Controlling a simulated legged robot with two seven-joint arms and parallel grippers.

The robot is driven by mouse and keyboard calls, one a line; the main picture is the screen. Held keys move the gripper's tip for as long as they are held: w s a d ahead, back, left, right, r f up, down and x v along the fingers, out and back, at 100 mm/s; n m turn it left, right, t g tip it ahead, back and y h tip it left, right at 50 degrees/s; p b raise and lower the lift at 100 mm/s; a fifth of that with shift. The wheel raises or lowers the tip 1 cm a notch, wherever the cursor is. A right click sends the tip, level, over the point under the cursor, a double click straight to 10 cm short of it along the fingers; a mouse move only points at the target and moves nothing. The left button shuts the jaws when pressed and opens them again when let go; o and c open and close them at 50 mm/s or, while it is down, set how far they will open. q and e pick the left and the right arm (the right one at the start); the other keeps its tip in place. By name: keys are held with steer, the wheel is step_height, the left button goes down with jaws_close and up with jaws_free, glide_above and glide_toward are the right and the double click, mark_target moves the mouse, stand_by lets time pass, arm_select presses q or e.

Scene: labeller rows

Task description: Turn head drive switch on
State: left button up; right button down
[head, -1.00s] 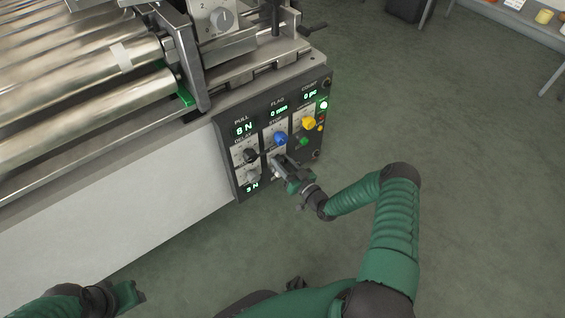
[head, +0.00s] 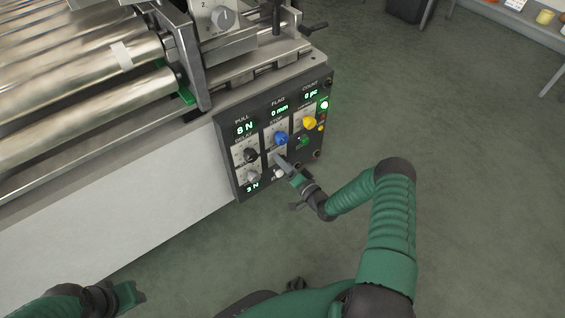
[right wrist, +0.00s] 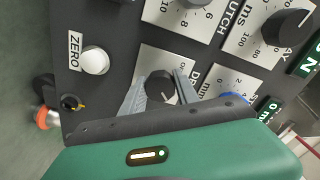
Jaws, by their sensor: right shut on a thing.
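The head drive switch (right wrist: 160,86) is a dark round knob with a pale pointer line, on a light plate whose lettering is partly covered. My right gripper (right wrist: 155,88) has one grey finger on each side of this knob and is shut on it. In the head view the right gripper (head: 280,160) reaches the lower middle of the control panel (head: 226,134) and hides the knob. My left gripper (head: 130,294) is at the bottom left, far from the panel, and its fingers cannot be made out.
A white ZERO button (right wrist: 95,61) sits close to the gripped knob. A blue knob (head: 281,138), a yellow knob (head: 309,123) and a black dial (head: 250,155) are nearby. Rollers (head: 90,70) lie at the upper left. The floor right of the panel is clear.

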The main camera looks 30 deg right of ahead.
steer(key=shift+d+m, duration=0.25)
steer(key=shift+m, duration=0.05)
steer(key=c, duration=0.9)
jaws_free()
steer(key=shift+f, duration=0.1)
steer(key=shift+a, duration=0.1)
steer(key=shift+s, duration=0.1)
steer(key=s+d+p, duration=0.1)
steer(key=s+p, duration=0.5)
steer(key=s, duration=1)
steer(key=shift+s+d+p, duration=0.2)
steer(key=shift+s+p, duration=0.1)
